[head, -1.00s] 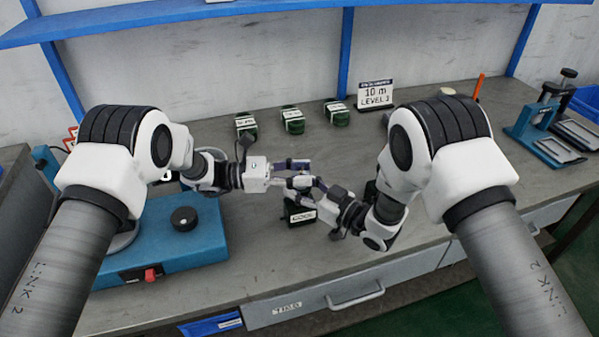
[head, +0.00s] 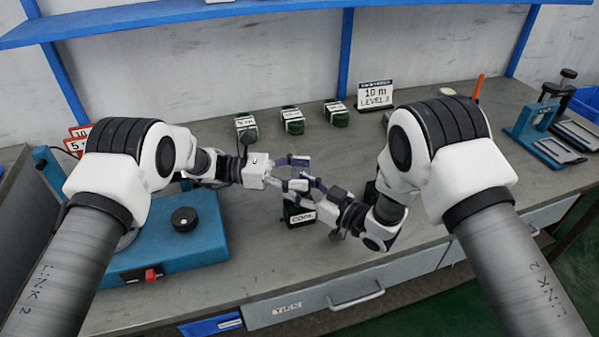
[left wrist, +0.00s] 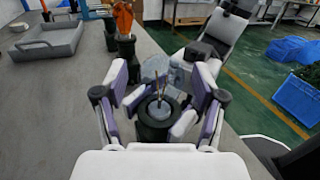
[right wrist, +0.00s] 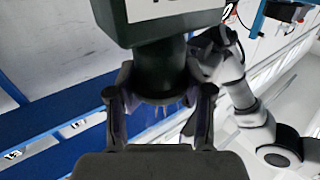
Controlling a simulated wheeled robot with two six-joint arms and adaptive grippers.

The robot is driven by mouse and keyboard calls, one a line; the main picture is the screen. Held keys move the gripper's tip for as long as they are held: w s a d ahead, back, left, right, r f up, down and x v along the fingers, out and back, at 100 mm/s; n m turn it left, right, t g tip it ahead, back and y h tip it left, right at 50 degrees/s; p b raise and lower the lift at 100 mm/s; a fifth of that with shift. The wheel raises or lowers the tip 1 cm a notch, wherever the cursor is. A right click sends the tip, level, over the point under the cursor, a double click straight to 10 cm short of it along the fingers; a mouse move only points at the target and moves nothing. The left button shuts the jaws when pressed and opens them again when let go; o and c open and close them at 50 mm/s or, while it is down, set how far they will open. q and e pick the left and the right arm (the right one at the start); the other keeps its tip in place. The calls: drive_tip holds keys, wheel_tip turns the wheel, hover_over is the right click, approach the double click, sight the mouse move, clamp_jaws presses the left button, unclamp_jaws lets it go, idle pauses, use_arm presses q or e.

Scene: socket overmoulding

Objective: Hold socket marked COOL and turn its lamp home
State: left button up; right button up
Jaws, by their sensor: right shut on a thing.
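The dark green socket with the white COOL label (head: 300,218) is upright at the bench's middle, partly hidden by my grippers. In the right wrist view my right gripper (right wrist: 160,105) is shut on its dark round neck (right wrist: 160,75), one finger each side. My left gripper (head: 292,173) is just above the socket. In the left wrist view its purple-padded fingers (left wrist: 158,95) stand open around the dark round top (left wrist: 155,130). A pale disc with a thin orange rod (left wrist: 158,90) shows in it, seemingly part of the lamp; clear glass (left wrist: 178,75) shows behind.
Several dark green labelled sockets (head: 292,121) stand in a row at the back. A sign reading 10 m LEVEL (head: 375,95) is behind. A blue machine with a black knob (head: 165,245) is left; a blue press (head: 540,130) stands right. Bench in front is clear.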

use_arm(q)
drive_tip(key=shift+a, duration=0.1)
drive_tip(key=a, duration=0.7)
drive_tip(key=shift+w+a, duration=0.15)
drive_tip(key=shift+w, duration=0.15)
drive_tip(key=shift+f, duration=0.1)
use_arm(e)
drive_tip(key=shift+d, duration=0.1)
drive_tip(key=o, duration=1.3)
